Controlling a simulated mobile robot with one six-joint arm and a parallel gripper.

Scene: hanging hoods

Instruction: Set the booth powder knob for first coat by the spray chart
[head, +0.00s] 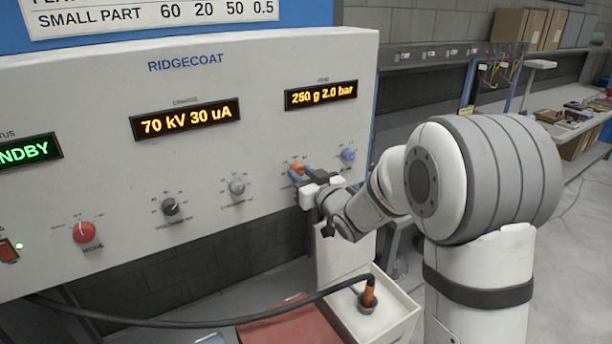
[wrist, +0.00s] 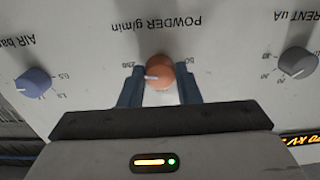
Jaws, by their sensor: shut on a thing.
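The orange powder knob (wrist: 160,72) sits on the white panel (head: 100,110), under a label reading POWDER g/min, upside down in the wrist view. Its white pointer faces the 250 mark. My gripper (wrist: 160,90) has its two blue fingers on either side of the knob, shut on it. In the head view the orange knob (head: 297,167) shows just above my gripper (head: 303,178). The feed display (head: 321,95) reads 250 g 2.0 bar. The spray chart (head: 150,12) is cut off at the top; its SMALL PART row reads 60 20 50 0.5.
A blue air knob (head: 348,156) is close to the right. The charge display (head: 185,119) reads 70 kV 30 uA. A hopper box (head: 395,310) stands below.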

